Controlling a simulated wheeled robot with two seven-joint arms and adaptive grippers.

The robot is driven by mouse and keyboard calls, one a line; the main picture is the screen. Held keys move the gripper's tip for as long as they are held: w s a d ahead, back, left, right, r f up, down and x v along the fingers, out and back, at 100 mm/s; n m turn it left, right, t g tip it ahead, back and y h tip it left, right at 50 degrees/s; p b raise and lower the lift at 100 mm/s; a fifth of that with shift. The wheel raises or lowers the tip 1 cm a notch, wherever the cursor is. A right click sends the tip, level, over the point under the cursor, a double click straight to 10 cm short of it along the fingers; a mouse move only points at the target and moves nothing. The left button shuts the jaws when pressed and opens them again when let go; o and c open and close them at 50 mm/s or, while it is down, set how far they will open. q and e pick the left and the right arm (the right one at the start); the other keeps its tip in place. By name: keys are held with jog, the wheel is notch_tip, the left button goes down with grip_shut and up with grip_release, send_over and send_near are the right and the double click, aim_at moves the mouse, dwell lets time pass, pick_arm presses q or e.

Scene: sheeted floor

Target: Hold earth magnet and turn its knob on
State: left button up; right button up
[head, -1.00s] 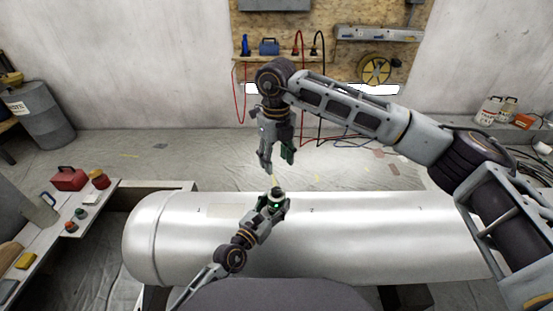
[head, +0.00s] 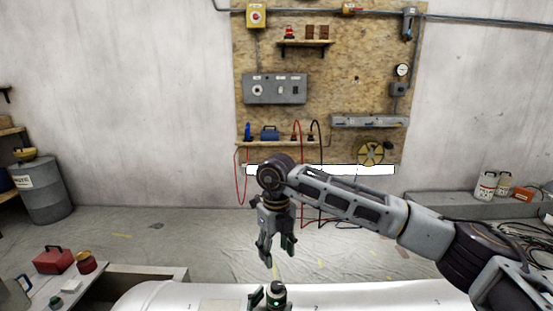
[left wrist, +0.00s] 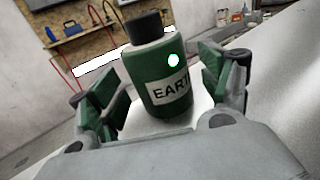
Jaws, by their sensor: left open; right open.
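The earth magnet (left wrist: 160,75) is a green cylinder with a black knob (left wrist: 143,27) on top, a lit green light and a label reading "EART". It stands on the white tank (head: 210,300), low in the head view (head: 276,298). My left gripper (left wrist: 165,88) is open, with its green-padded fingers on both sides of the magnet. Whether they touch it I cannot tell. My right gripper (head: 275,250) is open and empty, pointing down above the magnet. In the head view most of the left gripper is cut off by the bottom edge.
A side table at the lower left holds a red box (head: 53,260) and a red can (head: 86,262). A wooden board (head: 325,85) with a grey panel (head: 275,89) and cables is on the back wall. The floor between tank and wall is mostly clear.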

pick_arm(q)
jog(key=shift+v, duration=5.25)
